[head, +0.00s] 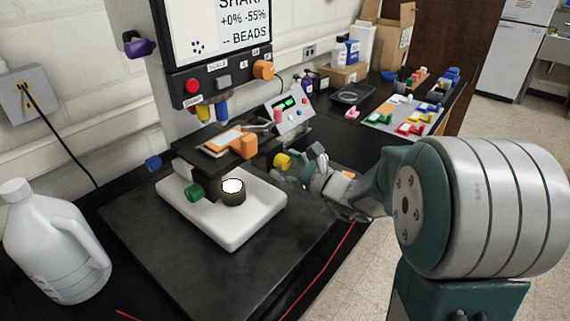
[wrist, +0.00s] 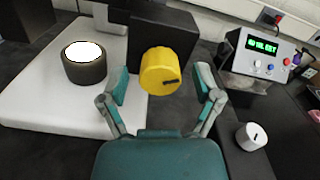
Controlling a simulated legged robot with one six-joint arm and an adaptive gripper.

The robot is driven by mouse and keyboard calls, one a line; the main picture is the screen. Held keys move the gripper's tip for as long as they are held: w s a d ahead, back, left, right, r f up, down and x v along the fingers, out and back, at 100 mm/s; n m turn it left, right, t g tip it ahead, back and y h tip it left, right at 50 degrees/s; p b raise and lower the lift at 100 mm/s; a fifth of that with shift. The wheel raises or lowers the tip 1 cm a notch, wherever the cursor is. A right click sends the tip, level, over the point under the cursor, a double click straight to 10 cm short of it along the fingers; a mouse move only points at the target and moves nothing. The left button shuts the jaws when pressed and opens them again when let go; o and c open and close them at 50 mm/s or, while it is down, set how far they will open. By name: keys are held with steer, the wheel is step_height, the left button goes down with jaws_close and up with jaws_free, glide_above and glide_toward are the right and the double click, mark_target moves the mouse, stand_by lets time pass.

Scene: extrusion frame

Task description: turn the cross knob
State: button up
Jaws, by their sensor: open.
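A round yellow knob (head: 282,160) sticks out from the right side of the black part of a microscope-like instrument. In the wrist view the yellow knob (wrist: 164,72) faces me, with a short dark mark on its front. My gripper (head: 306,168) is to the right of the knob in the head view. In the wrist view my gripper (wrist: 163,82) is open, with one finger on each side of the knob and gaps visible between. No name on the yellow knob can be read, so I cannot tell whether it is the cross knob.
The instrument's white base (head: 240,228) carries a dark round lamp (head: 233,192). A green knob (head: 195,192), an orange knob (head: 244,146) and a blue knob (head: 153,162) are nearby. A control box (head: 289,113) stands behind; a white knob (wrist: 251,136) is at lower right in the wrist view.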

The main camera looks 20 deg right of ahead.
steer(key=v, duration=1.2)
steer(key=shift+a, duration=0.1)
stand_by(1.3)
